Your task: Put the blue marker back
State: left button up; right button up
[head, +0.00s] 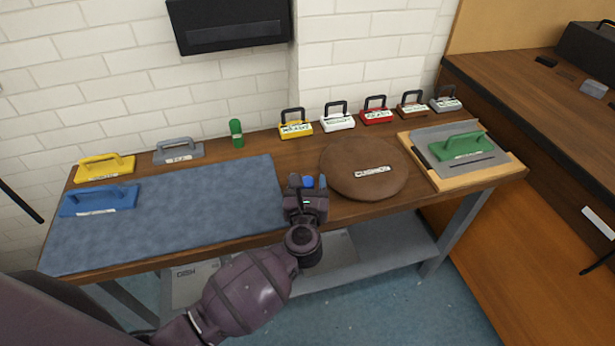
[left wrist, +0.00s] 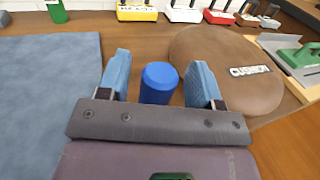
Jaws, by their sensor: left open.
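The blue marker (left wrist: 160,82), a plain blue cylinder, stands between the two fingers of my left gripper (head: 307,185) in the left wrist view. Gaps show on both sides of it, so the fingers are around it but apart from it. In the head view only a small part of the blue marker (head: 308,181) shows; the gripper hides the rest. The left gripper is open, at the table's front part, between the blue mat and the brown cushion. A green marker (head: 236,133) stands upright at the back. My right gripper is not in view.
The blue mat (head: 165,210) covers the table's left part. The round brown cushion (head: 350,160) lies close to the right of the gripper. Several handled blocks, including a yellow one (head: 295,129), line the back edge. A wooden board (head: 508,170) with a green float (head: 465,146) lies at right.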

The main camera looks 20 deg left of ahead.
pick_arm(q)
jog(key=v, duration=1)
jog(key=shift+b, duration=0.3)
jog(key=shift+r, duration=0.1)
jog(key=s+a+f+n+g+h, duration=0.2)
jog(key=s+a+f+n, duration=0.5)
jog(key=n, duration=0.9)
jog(key=s+a+f+n+g+h, duration=0.2)
jog(key=s+a+f+n+g, duration=0.2)
jog(key=s+n, duration=0.5)
notch_tip(320, 180, down, 3)
jog(key=a+n, duration=0.2)
jog(key=n, duration=0.4)
jog(key=shift+s+a+n+h, duration=0.35)
jog(key=shift+a+n+h, duration=0.05)
